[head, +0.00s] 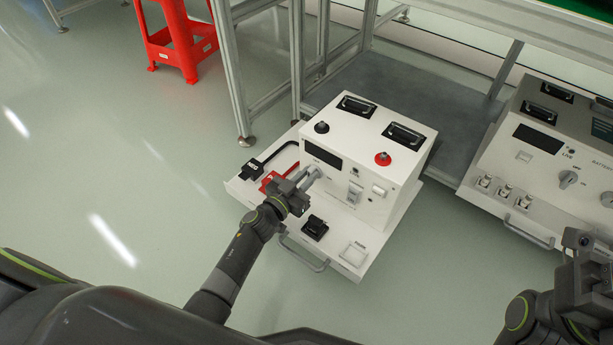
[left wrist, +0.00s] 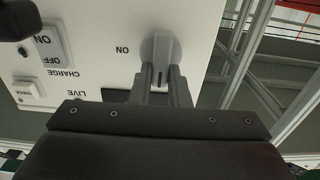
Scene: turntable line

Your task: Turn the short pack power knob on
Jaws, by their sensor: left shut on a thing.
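The short pack is a white box (head: 345,188) on a low white base, with a dark display on its front. Its power knob (left wrist: 161,48) is a grey round knob with a raised bar, on the white panel beside an upside-down ON mark in the left wrist view. The bar runs roughly up and down in that view. My left gripper (left wrist: 162,84) is shut on the knob's bar; it also shows at the box's front in the head view (head: 312,177), where it largely hides the knob. My right gripper (head: 582,252) is at the lower right, its fingers unclear.
A second unit marked battery (head: 545,150), with its own knob (head: 568,179), stands at the right. A metal frame (head: 297,55) rises behind. The base carries a red item (head: 268,182), a black block (head: 314,228) and a front handle (head: 303,255). A red stool (head: 180,40) stands far left.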

